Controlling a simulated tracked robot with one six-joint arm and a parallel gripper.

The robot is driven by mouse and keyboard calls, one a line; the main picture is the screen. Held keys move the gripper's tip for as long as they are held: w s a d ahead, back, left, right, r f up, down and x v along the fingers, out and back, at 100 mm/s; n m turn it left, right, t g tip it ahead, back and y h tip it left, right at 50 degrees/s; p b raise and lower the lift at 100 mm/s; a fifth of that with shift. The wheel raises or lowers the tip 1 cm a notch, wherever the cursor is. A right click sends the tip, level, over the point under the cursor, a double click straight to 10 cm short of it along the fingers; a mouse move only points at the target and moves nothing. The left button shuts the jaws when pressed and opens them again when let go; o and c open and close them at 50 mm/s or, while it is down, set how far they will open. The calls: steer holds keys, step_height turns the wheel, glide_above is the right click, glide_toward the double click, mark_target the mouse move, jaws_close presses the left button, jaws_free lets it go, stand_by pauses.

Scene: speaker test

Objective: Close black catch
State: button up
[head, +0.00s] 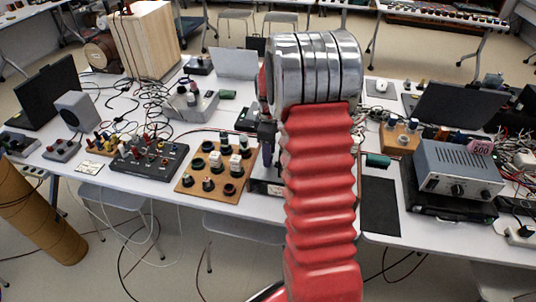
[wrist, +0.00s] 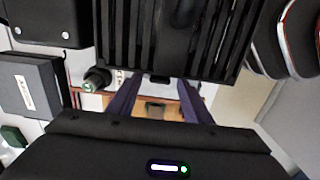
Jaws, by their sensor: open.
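My gripper (wrist: 158,88) shows in the wrist view as two purple fingers standing apart, with nothing held between them. A black ribbed object (wrist: 185,35) fills the top middle of that view, close to the fingertips. A small black tab (wrist: 160,78) sticks out from its lower edge, between the fingers; it may be the black catch, but I cannot tell whether it is open or closed. In the head view, my red arm hides most of the gripper. I cannot make out the catch there.
A wooden board with black knobs (head: 203,188) lies left of my arm. A grey power supply (head: 457,170) stands at the right. A dark mat (head: 380,205) lies flat between them and is clear. Loose cables cross the table (head: 130,97).

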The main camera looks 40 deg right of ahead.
steer(key=shift+f, duration=0.25)
steer(key=shift+c, duration=0.4)
steer(key=c, duration=0.9)
steer(key=shift+a, duration=0.2)
steer(key=shift+c, duration=0.4)
steer(key=shift+d, duration=0.1)
